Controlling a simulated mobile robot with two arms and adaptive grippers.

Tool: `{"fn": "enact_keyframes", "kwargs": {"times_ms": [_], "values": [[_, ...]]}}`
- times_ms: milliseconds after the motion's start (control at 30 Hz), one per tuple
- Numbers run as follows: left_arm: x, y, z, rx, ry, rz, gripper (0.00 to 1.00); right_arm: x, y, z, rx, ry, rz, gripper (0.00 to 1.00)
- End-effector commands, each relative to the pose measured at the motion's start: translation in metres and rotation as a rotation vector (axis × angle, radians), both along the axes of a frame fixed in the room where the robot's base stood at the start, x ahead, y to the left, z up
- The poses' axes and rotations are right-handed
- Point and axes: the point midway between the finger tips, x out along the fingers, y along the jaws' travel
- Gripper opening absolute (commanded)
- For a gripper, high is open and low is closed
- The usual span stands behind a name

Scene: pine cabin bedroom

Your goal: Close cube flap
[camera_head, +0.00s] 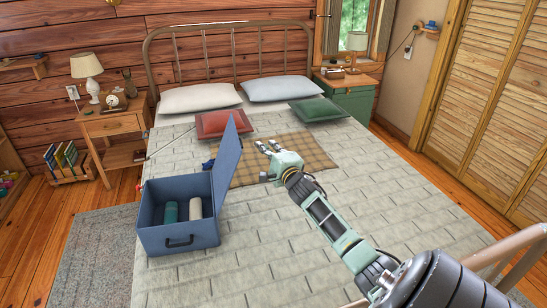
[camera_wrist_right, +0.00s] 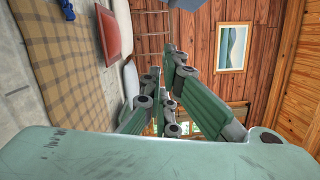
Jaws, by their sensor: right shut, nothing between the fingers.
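The blue cube-shaped box (camera_head: 157,238) stands on the bed with its top open. Its blue flap (camera_head: 229,160) stands up along the right side, tilted slightly outward. A teal roll (camera_head: 171,212) and a cream roll (camera_head: 195,208) are inside. My right gripper (camera_head: 263,148) is shut and empty, to the right of the flap and apart from it, above the checked blanket. Its green fingers (camera_wrist_right: 172,95) show in the right wrist view. A blue patch at that view's top edge may be part of the box or flap. My left gripper is not in view.
The checked blanket (camera_head: 310,158) lies mid-bed, with red (camera_head: 222,124) and green (camera_head: 320,109) pillows beyond it. A small dark blue item (camera_head: 208,164) lies behind the flap. The bedspread (camera_head: 270,265) right of the box is mostly clear.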

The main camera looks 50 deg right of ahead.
Motion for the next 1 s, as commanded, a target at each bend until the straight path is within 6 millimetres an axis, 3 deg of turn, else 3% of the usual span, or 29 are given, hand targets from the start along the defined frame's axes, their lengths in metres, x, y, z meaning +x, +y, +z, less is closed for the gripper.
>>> {"fn": "enact_keyframes", "kwargs": {"times_ms": [33, 200, 667, 1000], "values": [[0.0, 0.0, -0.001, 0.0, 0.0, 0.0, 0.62, 0.005, 0.011, 0.001, 0.004, -0.003, 0.006, 0.0], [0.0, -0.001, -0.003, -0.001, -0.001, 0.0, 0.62, 0.014, 0.025, 0.005, 0.004, -0.001, 0.005, 0.0], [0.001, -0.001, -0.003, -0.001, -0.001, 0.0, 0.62, 0.016, 0.029, 0.006, 0.002, 0.001, 0.003, 0.0], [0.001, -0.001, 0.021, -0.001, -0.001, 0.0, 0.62, 0.025, 0.043, 0.027, -0.069, 0.046, 0.005, 0.0]]}}
